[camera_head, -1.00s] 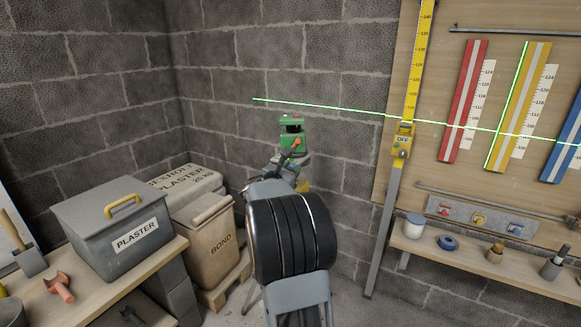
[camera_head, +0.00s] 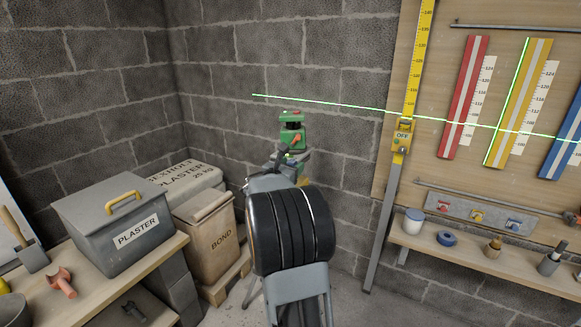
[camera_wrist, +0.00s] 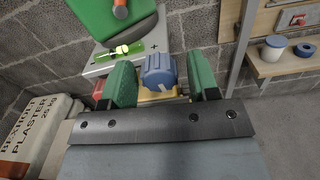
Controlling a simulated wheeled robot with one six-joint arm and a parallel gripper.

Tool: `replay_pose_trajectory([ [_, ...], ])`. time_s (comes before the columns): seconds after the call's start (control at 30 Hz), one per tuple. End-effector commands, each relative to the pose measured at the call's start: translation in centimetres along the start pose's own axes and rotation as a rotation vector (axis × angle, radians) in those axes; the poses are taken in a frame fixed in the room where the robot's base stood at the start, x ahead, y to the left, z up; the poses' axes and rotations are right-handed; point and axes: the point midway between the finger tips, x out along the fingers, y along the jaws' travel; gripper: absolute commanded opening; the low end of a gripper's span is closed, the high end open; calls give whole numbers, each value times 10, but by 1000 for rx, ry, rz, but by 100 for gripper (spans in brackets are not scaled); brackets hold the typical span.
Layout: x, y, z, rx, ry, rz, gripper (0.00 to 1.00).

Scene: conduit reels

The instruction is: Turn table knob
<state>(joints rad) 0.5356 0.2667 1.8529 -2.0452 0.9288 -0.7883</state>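The blue ribbed table knob (camera_wrist: 160,75) shows in the wrist view, with a pale mark on its lower side. It sits below a grey plate (camera_wrist: 106,62) with minus and plus signs and a yellow-green vial (camera_wrist: 120,50). A green laser level (camera_head: 292,132) with an orange lever stands above, near the corner wall; its green body also fills the top of the wrist view (camera_wrist: 103,15). My gripper (camera_wrist: 161,84) is open, one green finger on each side of the knob, with narrow gaps showing. In the head view my arm hides the knob.
A green laser line (camera_head: 330,103) crosses the wall to a yellow staff (camera_head: 412,70) with an OFF box (camera_head: 402,136). A shelf (camera_head: 470,255) stands right. A plaster box (camera_head: 120,225), a bond bin (camera_head: 208,238) and a plaster sack (camera_head: 185,178) stand left.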

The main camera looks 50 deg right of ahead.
Motion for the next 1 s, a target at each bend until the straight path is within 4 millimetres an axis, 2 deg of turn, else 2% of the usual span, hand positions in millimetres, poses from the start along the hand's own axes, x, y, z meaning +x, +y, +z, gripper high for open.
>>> replay_pose_trajectory([
  [0.27,-2,0,0,1,0,1,57],
  [0.37,-9,1,0,0,1,3,57],
  [0.47,-24,1,1,1,0,3,57],
  [0.8,-93,1,1,1,0,5,57],
  [1.0,-122,1,1,0,0,3,57],
])
